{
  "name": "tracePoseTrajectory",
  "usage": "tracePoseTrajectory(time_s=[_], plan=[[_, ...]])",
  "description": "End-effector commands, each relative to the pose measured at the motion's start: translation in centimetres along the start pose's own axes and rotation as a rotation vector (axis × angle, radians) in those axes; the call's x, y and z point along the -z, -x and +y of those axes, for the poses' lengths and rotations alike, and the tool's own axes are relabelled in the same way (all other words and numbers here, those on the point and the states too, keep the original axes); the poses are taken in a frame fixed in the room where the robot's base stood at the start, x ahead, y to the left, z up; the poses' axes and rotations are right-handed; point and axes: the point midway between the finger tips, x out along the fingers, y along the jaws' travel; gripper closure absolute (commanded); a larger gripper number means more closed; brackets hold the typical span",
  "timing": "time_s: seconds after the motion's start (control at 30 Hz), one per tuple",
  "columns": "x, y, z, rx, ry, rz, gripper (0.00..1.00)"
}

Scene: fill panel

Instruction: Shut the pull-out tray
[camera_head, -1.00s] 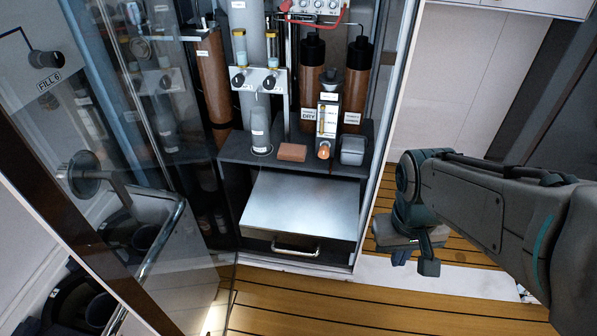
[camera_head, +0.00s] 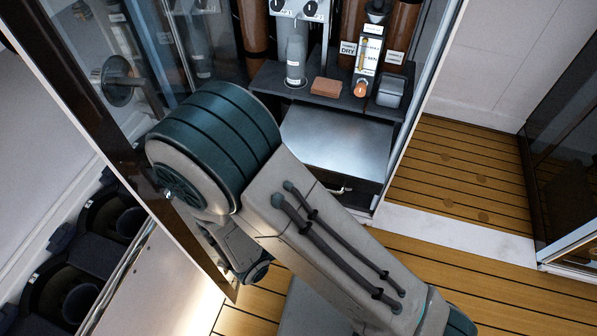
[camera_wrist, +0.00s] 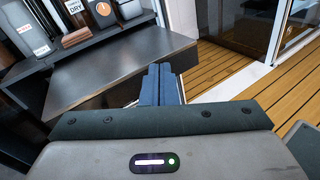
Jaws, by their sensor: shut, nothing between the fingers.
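The pull-out tray (camera_head: 337,140) is a flat metal drawer low in the cabinet. It stands pulled out below a dark shelf. Part of its front handle (camera_head: 345,189) shows beside my arm, which covers the tray's left and front parts in the head view. In the wrist view the tray's metal top (camera_wrist: 115,72) spreads ahead of and left of my gripper (camera_wrist: 160,80). The blue fingers are shut together, empty, and overlap the tray's near right edge in the picture. I cannot tell whether they touch it. The head view hides the fingers behind my arm.
The dark shelf (camera_head: 335,104) above holds a grey bottle (camera_head: 296,60), a brown block (camera_head: 326,86) and a grey box (camera_head: 391,91). A glass door (camera_head: 150,60) with a round knob stands open at left. Wooden floor (camera_head: 460,165) is clear at right.

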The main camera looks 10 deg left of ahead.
Motion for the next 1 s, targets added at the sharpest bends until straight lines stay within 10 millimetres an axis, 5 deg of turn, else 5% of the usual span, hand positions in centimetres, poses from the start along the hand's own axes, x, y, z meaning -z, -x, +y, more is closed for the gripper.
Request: tracePoseTrajectory(time_s=[0.2,0.4,0.57,1.0], plan=[[4.7,5.5,3.1,-0.366,0.140,-0.046,1.00],[6.1,7.1,3.9,-0.477,0.173,-0.057,1.00],[6.2,5.4,4.8,-0.479,0.172,-0.058,1.00],[6.1,-2.5,9.0,-0.478,0.171,-0.058,1.00]])
